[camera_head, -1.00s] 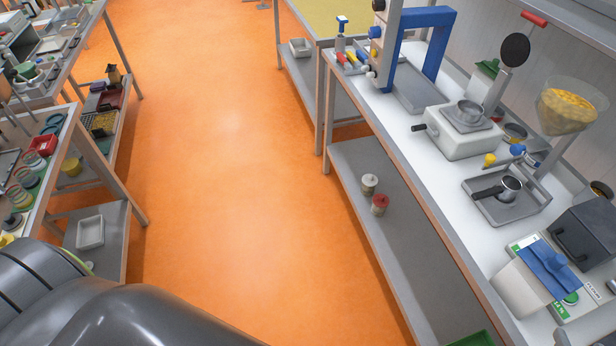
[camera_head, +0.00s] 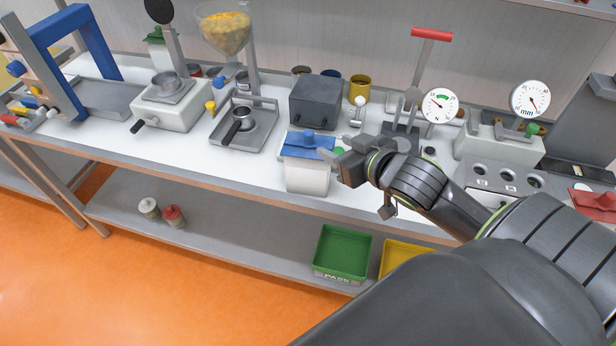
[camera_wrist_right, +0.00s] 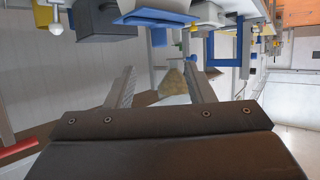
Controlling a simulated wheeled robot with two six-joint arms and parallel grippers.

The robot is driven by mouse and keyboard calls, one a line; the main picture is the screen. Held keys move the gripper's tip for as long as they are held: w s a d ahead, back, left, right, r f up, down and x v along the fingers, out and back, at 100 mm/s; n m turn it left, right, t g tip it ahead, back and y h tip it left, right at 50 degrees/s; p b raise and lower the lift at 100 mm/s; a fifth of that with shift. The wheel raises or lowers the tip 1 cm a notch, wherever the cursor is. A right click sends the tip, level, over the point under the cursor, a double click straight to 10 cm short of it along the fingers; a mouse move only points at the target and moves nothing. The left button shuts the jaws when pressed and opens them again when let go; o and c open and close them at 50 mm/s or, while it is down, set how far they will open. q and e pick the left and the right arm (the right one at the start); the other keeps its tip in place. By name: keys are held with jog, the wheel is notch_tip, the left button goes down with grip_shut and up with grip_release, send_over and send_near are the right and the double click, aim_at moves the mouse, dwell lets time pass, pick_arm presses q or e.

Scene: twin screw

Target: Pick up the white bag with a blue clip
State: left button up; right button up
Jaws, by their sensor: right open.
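The white bag (camera_head: 307,178) with a blue clip (camera_head: 309,145) across its top stands upright at the front edge of the white-topped bench. My right gripper (camera_head: 340,163) is just right of the bag, open and empty, with its fingers towards the bag's upper right side. I cannot tell whether it touches the bag. In the right wrist view, the two fingers (camera_wrist_right: 160,88) are spread apart with nothing between them close by. The blue clip (camera_wrist_right: 155,18) shows upside down at the top of that view. My left gripper is out of view.
A dark grey box (camera_head: 315,100) stands behind the bag. A tray with a portafilter-like tool (camera_head: 240,125) is to the left. Dial gauges (camera_head: 439,105) stand to the right. A green bin (camera_head: 342,252) and a yellow bin (camera_head: 402,257) sit on the lower shelf.

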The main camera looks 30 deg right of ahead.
aim_at(312, 135)
jog(key=x, duration=0.6)
jog(key=shift+w+f+p, duration=0.1)
jog(key=shift+w+p, duration=0.15)
jog(key=shift+p, duration=0.05)
jog(key=shift+w+f+p, duration=0.2)
jog(key=shift+w+p, duration=0.2)
jog(key=shift+w, duration=0.3)
jog(key=shift+p+x, duration=0.5)
jog(key=shift+x, duration=1.5)
jog(key=shift+s, duration=0.1)
grip_shut()
